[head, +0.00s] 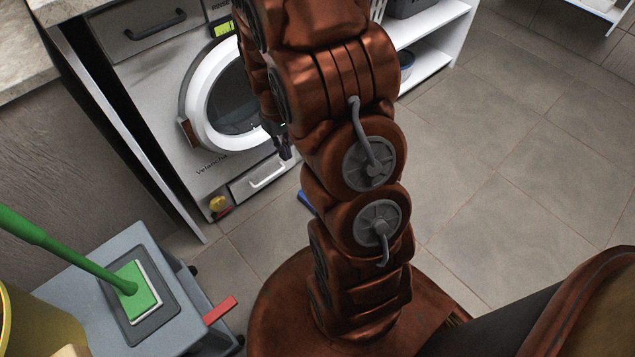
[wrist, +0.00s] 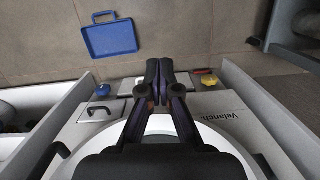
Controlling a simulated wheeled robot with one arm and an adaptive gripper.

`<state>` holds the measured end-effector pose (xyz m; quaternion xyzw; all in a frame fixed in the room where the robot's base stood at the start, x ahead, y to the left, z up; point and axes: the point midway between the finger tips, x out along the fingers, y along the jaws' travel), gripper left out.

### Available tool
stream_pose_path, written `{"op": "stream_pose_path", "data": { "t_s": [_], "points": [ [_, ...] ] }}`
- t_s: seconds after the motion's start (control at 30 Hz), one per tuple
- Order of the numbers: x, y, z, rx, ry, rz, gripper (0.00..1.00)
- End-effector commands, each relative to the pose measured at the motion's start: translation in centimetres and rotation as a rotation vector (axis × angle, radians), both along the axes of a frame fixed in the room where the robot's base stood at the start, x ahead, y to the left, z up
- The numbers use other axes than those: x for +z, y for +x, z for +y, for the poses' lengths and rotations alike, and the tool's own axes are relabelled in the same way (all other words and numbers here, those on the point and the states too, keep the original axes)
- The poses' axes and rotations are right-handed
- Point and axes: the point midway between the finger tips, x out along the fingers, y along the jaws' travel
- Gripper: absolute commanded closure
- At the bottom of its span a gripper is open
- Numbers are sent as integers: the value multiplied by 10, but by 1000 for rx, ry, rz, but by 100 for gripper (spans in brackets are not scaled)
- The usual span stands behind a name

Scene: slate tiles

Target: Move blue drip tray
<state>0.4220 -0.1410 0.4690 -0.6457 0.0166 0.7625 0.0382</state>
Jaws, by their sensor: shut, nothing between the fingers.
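The blue drip tray (wrist: 110,38) lies flat on the tiled floor in the wrist view, at the upper left, with a loop handle on its far edge. In the head view only a small blue piece of it (head: 308,203) shows beside my arm; the rest is hidden behind the arm. My gripper (wrist: 159,66) is shut and empty in the wrist view. It is in front of the washing machine, to the right of the tray in the picture and apart from it. In the head view my gripper (head: 284,148) is partly hidden near the machine's door.
The washing machine (head: 165,85) has a round door and a lower drawer (head: 262,179). A yellow knob (wrist: 208,82) is beside the drawer. A grey cart (head: 100,262) with a green-handled scrubber (head: 140,285) stands at left. White shelves (head: 436,65) stand behind. Floor at right is clear.

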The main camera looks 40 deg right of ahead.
Motion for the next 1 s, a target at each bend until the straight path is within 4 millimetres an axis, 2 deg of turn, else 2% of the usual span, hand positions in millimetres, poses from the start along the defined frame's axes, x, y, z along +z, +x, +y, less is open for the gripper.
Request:
{"op": "stream_pose_path", "data": {
  "t_s": [0.03, 0.2, 0.43, 0.8, 1.0],
  "points": [
    [-16, 6, -10, -6, 1, 0, 100],
    [-60, 28, -44, -11, -7, -27, 100],
    [-126, 46, -89, -18, -15, -61, 100],
    [-242, 51, -150, -27, -27, -115, 100],
    [-296, 46, -173, -32, -35, -145, 100]
  ]
}}
